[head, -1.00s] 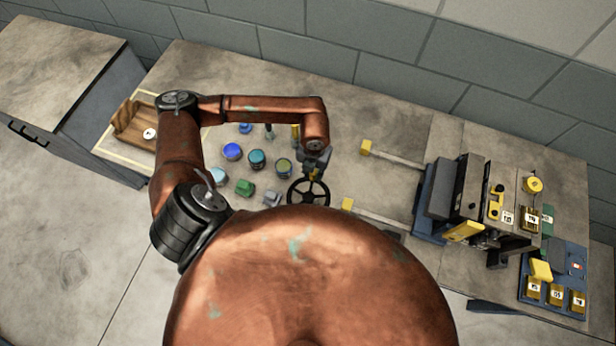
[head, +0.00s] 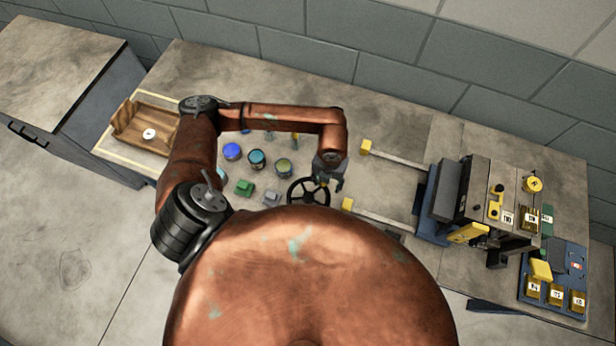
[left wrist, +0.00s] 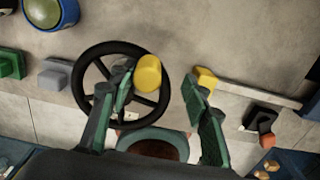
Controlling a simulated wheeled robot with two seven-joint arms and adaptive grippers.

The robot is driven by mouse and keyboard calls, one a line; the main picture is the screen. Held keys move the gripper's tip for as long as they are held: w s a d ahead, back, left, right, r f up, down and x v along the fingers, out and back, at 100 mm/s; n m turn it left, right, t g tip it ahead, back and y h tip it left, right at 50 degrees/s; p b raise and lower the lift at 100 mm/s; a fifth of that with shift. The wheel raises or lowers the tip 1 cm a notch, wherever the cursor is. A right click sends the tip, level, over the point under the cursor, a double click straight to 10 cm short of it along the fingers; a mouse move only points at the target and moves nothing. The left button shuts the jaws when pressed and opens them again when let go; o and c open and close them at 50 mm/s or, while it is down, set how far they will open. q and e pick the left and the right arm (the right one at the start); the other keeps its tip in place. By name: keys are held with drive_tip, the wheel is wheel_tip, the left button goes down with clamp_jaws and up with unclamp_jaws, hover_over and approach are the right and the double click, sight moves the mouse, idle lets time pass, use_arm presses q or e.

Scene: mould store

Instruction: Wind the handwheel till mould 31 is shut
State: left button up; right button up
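The handwheel (head: 292,190) is a black spoked ring near the front of the bench in the head view. My left gripper (head: 331,182) is at its upper right edge. In the left wrist view the handwheel (left wrist: 79,84) carries a yellow knob (left wrist: 148,73). The left gripper (left wrist: 160,110) has its green-padded fingers wide apart, with the knob in the gap's direction, closer to the left finger, and nothing gripped. The press with dark mould blocks (head: 447,190) stands at right. I cannot read 31 on any tag. My right gripper is out of view.
Two rails with yellow ends (head: 366,147) reach from the press towards the wheel. Small pots (head: 257,159) and blocks (head: 244,187) lie left of the wheel. A wooden tray (head: 128,128) is at far left. A blue rack (head: 569,255) of tagged pieces is at right.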

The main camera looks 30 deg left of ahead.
use_arm(q)
drive_tip(key=shift+a, duration=0.15)
drive_tip(key=shift+r+p, duration=0.45)
drive_tip(key=shift+r, duration=0.1)
drive_tip(key=shift+r+p, duration=2.6)
drive_tip(key=shift+r, duration=1.35)
drive_tip(key=shift+s+f, duration=0.1)
